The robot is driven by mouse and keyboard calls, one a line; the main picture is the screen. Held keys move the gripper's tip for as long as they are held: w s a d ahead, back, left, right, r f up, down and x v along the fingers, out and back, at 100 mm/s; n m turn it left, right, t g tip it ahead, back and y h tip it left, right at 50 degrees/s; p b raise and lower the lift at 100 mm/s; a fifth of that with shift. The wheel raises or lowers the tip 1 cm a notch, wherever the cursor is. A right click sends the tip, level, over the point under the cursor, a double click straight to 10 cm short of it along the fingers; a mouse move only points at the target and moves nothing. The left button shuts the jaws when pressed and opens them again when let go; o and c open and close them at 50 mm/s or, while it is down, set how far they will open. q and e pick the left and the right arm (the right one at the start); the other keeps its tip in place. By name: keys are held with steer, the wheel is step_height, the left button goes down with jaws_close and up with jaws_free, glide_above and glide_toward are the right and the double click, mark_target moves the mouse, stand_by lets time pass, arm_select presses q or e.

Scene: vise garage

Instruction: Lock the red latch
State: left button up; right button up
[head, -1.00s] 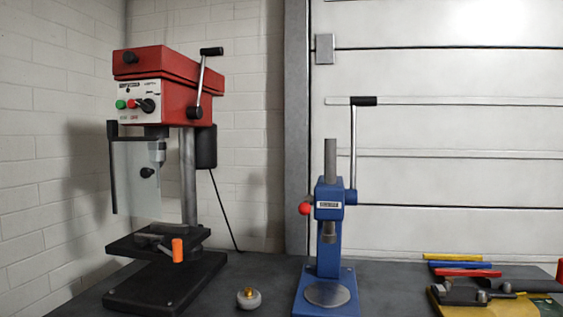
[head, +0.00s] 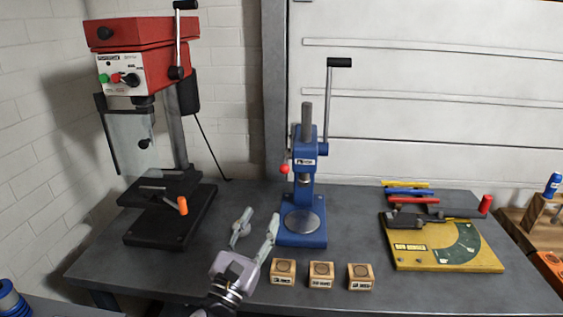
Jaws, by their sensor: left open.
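A small red ball knob (head: 284,169) on a short lever sits at the left side of the blue arbor press (head: 305,150). It is the red latch-like part on the press; whether it is locked I cannot tell. My right gripper is not in view.
A red drill press (head: 140,62) with an orange handle (head: 183,206) stands at the left. Three labelled wooden blocks (head: 321,275) line the table's front. The dark tabletop (head: 350,225) is clear right of the press.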

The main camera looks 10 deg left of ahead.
mark_target(285, 173)
arm_select(q)
steer(key=p+x, duration=0.1)
steer(key=x, duration=1.4)
steer(key=shift+w+r, duration=0.15)
steer(key=shift+w, duration=0.05)
jaws_close()
